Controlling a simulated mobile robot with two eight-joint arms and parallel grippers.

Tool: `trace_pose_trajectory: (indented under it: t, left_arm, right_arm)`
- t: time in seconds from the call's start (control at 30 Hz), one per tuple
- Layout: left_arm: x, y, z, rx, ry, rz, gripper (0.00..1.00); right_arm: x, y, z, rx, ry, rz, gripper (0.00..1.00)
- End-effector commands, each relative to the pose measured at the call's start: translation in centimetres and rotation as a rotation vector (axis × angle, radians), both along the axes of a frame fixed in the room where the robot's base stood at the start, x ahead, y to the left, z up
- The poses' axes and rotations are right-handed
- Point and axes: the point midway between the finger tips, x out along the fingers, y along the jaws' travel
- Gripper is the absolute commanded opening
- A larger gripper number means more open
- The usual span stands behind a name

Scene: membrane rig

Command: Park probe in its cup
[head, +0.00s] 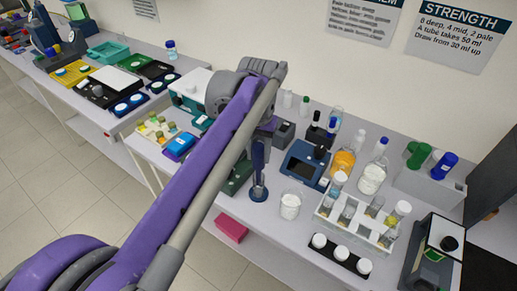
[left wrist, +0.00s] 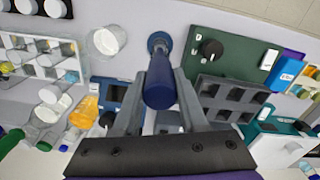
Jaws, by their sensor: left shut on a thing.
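The probe, a dark blue cylinder (head: 258,155), stands about upright in the head view, right of my purple arm. In the left wrist view its blue handle (left wrist: 161,90) lies between the two grey fingers of my left gripper (left wrist: 160,78). That gripper (head: 266,125) is shut on the probe's upper part, partly hidden by my arm in the head view. At the probe's lower end is a small round blue-grey cup (head: 258,194), which also shows in the left wrist view (left wrist: 158,39). I cannot tell whether the tip is seated in it or just above. My right gripper is not in view.
A blue meter (head: 305,164) and a beaker of white material (head: 290,205) stand close right of the probe. A white tube rack (head: 350,215) and flasks stand farther right. A green board (left wrist: 228,51) and a grey block with holes (left wrist: 228,98) lie on the probe's other side.

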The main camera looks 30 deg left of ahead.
Motion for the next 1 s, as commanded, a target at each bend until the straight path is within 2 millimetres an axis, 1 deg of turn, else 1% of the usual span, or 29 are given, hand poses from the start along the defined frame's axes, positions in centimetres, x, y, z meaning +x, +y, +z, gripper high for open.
trace_pose_trajectory:
  t: [0.03,0.5,0.67,1.0]
  left_arm:
    - [0.0,0.0,-0.6,0.0,0.001,0.0,0.02]
    - [0.0,0.0,-3.6,0.0,0.001,0.0,0.02]
    - [0.0,0.0,-3.9,0.0,0.0,0.0,0.02]
    - [0.0,0.0,-3.9,0.0,-0.001,0.0,0.02]
  right_arm:
    - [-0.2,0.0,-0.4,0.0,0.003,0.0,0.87]
    - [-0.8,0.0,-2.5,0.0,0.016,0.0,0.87]
    - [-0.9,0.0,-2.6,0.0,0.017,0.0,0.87]
    - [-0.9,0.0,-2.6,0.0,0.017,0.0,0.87]
